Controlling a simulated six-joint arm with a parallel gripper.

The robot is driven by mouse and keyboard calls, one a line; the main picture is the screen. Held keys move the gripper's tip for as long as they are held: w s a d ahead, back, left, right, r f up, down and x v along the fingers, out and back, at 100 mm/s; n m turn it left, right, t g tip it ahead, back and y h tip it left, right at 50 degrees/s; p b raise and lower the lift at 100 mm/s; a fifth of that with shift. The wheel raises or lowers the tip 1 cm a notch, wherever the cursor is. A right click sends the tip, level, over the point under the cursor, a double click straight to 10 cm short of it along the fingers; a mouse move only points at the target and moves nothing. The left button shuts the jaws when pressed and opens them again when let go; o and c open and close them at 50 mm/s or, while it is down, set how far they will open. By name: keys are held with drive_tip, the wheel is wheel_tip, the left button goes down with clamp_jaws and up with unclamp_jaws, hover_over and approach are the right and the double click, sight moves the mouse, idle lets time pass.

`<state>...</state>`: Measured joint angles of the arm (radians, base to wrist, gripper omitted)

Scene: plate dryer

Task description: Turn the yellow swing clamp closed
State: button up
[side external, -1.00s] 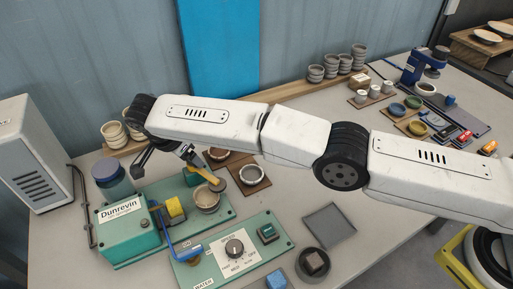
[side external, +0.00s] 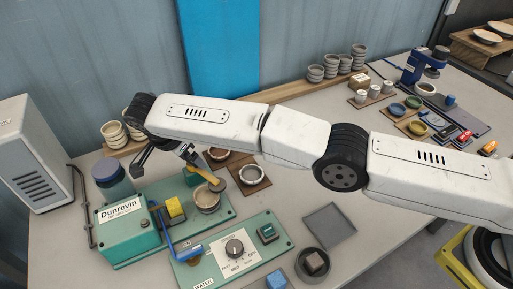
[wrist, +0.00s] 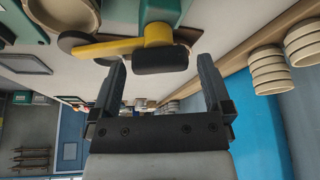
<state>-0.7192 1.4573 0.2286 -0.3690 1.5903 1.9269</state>
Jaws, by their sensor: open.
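My gripper (wrist: 160,68) is open, with one finger on each side of the dark grip. I cannot tell whether either finger touches it. In the side external view my gripper (side external: 165,158) is at the clamp's far end, partly hidden by my wrist.
The green Dunrevin machine (side external: 128,232) carries a yellow block (side external: 175,208) and a blue lever (side external: 172,240) in front of the clamp. A dial panel (side external: 235,262) lies at the front. Stacked cups (side external: 112,133) stand behind my wrist.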

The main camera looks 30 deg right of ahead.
sight(207, 172)
drive_tip(key=shift+r, duration=1.6)
drive_tip(key=shift+s+r, duration=0.1)
drive_tip(key=shift+r, duration=0.1)
drive_tip(key=shift+s+d+r, duration=0.1)
drive_tip(key=shift+r, duration=0.05)
drive_tip(key=shift+s+d+r, duration=0.4)
drive_tip(key=shift+s+r, duration=0.2)
drive_tip(key=s+d+r, duration=0.6)
drive_tip(key=s+r, duration=0.1)
drive_tip(key=s, duration=0.3)
drive_tip(key=shift+s+r, duration=0.2)
drive_tip(key=shift+r, duration=0.15)
drive_tip(key=shift+d, duration=0.1)
